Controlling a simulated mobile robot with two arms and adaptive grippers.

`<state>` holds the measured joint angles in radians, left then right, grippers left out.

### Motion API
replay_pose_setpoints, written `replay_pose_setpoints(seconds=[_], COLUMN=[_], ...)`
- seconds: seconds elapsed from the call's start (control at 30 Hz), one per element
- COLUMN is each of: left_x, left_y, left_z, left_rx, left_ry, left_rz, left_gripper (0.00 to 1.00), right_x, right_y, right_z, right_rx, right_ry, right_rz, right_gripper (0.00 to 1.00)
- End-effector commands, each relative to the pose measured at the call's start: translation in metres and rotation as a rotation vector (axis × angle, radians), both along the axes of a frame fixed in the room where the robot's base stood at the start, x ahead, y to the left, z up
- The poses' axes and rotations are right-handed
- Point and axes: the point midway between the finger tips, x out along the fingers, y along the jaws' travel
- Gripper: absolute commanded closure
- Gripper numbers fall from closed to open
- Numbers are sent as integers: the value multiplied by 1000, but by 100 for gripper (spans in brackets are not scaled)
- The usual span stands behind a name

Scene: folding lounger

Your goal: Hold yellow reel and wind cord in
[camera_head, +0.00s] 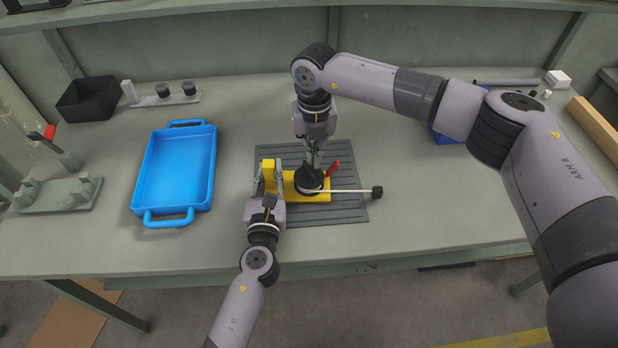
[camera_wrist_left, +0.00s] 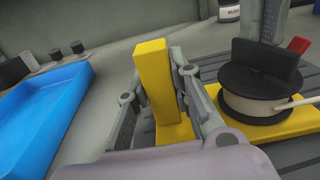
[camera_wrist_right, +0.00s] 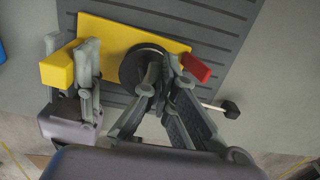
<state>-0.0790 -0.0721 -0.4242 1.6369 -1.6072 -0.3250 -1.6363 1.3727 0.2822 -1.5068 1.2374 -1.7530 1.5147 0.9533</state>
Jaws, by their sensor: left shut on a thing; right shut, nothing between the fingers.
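The yellow reel (camera_head: 317,194) lies on the grey ribbed mat, with an upright yellow block (camera_wrist_left: 155,80) at its left end. My left gripper (camera_head: 270,172) is shut on that block. The black spool (camera_wrist_left: 262,88) sits on the yellow base, with a raised black fin on top and pale cord wound around it. The cord (camera_head: 350,191) runs out right to a black end piece (camera_head: 377,192). A red lever (camera_head: 332,168) stands beside the spool. My right gripper (camera_wrist_right: 163,72) is shut and empty, pointing down at the spool top; contact is unclear.
The grey mat (camera_head: 345,212) lies under the reel. A blue tray (camera_head: 175,170) stands to the left. My right arm crosses the bench's right side.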

Motion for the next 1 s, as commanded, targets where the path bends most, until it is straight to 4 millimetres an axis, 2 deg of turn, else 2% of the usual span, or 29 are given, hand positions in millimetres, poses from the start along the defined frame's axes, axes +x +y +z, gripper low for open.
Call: replay_pose_setpoints(seconds=[0.03,0.47,1.0], left_x=[-2,-2,-2], left_y=[0,0,1], left_z=[-8,-8,-8], left_rx=[2,2,2], left_ry=[14,14,14], left_rz=[-1,0,0], left_gripper=[100,100,100], right_x=[-1,-1,-1], right_y=[-2,-3,-3], right_z=[-1,2,43], right_rx=[0,-1,-1], right_ry=[1,0,0], right_rz=[0,0,0], right_gripper=[100,100,100])
